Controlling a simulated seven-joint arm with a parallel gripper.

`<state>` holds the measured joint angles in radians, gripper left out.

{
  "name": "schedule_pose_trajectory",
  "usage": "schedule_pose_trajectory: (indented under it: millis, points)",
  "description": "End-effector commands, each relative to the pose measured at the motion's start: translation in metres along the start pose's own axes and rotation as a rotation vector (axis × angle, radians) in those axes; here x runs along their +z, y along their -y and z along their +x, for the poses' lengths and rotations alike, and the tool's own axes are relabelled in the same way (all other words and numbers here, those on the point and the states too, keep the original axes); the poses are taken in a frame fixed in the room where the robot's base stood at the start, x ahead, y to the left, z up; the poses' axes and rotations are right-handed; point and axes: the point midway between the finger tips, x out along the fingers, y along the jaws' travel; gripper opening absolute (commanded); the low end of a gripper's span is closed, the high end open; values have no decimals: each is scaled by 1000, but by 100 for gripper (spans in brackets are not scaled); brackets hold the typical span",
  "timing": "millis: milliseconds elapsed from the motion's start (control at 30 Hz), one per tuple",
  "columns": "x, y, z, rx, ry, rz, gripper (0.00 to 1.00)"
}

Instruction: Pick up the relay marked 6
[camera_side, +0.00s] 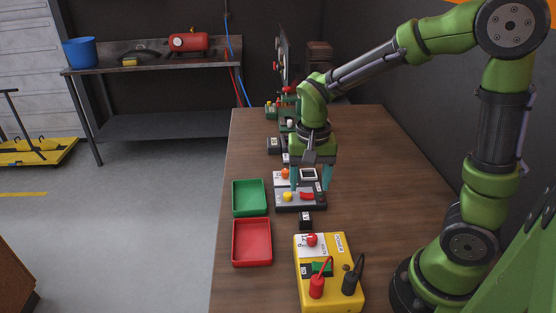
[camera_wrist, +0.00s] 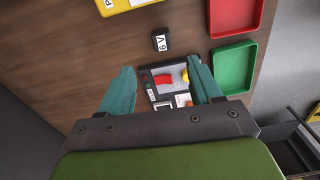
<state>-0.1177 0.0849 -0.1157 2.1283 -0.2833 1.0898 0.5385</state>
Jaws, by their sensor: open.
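A small black relay (camera_side: 305,220) with a white label stands on the wooden bench between a grey switch box and a yellow tester. In the wrist view the same black block (camera_wrist: 161,41) has a label that seems to show a 6 beside another mark. My gripper (camera_side: 311,188) is open and empty, its teal fingers pointing down over the grey switch box (camera_side: 313,203), which has a yellow button and a red switch. In the wrist view the fingers (camera_wrist: 160,68) frame that box, and the relay lies beyond the fingertips, apart from them.
A yellow tester (camera_side: 328,285) with red and black plugs stands at the near end. A green tray (camera_side: 249,183) and a red tray (camera_side: 233,243) lie along the left bench edge. More small devices (camera_side: 274,145) line the bench behind my gripper. Bare wood lies on the right.

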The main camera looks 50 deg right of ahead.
Motion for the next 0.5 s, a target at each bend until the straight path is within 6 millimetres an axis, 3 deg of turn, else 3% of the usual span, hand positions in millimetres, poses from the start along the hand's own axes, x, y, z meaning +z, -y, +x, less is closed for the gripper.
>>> schedule_pose_trajectory:
  millis: [233, 500]
  points:
    - [1, -1, 53, 4, 4, -1, 64]
    - [0, 0, 76, 0, 1, -2, 64]
